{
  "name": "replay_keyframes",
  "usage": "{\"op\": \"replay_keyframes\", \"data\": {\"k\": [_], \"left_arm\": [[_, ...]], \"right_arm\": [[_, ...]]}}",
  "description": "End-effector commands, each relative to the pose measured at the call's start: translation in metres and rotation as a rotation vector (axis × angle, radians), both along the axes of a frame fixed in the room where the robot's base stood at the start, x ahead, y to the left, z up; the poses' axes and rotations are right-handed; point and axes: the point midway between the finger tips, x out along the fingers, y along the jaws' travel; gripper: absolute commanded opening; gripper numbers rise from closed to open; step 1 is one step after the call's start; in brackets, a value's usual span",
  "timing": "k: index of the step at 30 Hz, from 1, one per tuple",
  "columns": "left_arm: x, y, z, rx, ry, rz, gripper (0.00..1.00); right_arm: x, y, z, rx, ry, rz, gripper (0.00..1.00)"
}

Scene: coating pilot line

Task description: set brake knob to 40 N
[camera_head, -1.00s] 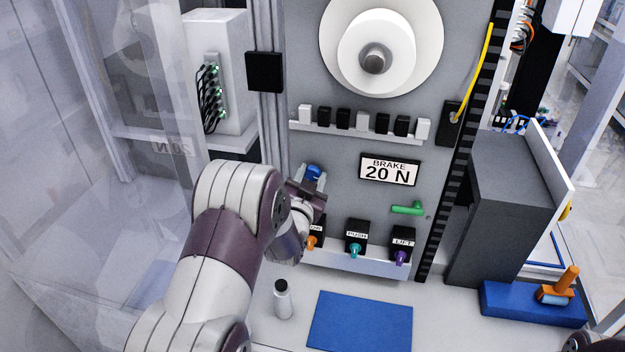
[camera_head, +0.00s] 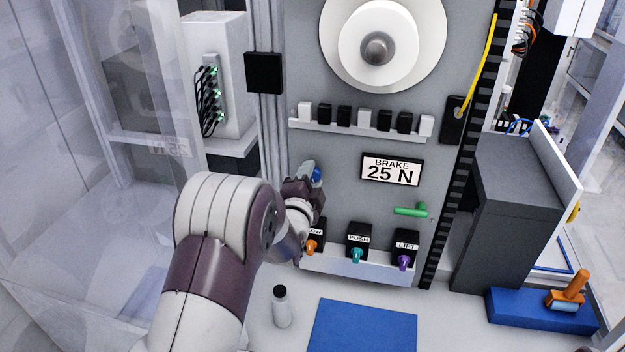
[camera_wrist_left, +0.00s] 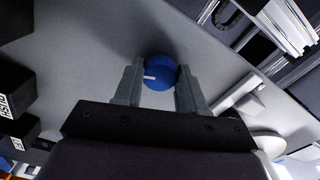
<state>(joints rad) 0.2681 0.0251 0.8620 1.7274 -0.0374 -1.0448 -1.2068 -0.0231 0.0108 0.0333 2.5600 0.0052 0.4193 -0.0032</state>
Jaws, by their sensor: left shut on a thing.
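The blue brake knob (camera_wrist_left: 160,73) sits on the grey panel, with a white pointer mark on its face. My left gripper (camera_wrist_left: 156,84) is shut on it, one finger on each side, in the left wrist view. In the head view only a sliver of the knob (camera_head: 317,175) shows past my left gripper (camera_head: 308,178). The brake display (camera_head: 391,170) on the panel reads 25 N. My right gripper is not in view.
Below the knob are switches with orange, teal and purple levers (camera_head: 356,254). A green handle (camera_head: 410,211) sticks out under the display. A ledge with small blocks (camera_head: 350,131) runs above. A bottle (camera_head: 281,306) and blue mat (camera_head: 362,328) are on the table.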

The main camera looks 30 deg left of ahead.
Motion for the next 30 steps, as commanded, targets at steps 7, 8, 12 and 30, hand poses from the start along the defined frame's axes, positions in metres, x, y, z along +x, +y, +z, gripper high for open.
{"op": "replay_keyframes", "data": {"k": [7,8,12,30], "left_arm": [[0.000,0.000,-0.001,-0.003,0.003,0.000,0.70],[0.000,0.000,-0.001,-0.002,0.002,0.000,0.70],[0.000,0.000,-0.001,-0.003,0.001,0.000,0.70],[-0.059,-0.014,0.000,-0.004,-0.001,0.000,0.70]], "right_arm": [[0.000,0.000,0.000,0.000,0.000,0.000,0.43],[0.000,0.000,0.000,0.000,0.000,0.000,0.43],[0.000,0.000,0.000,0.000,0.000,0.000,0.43],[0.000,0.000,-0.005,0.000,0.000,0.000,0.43]]}}
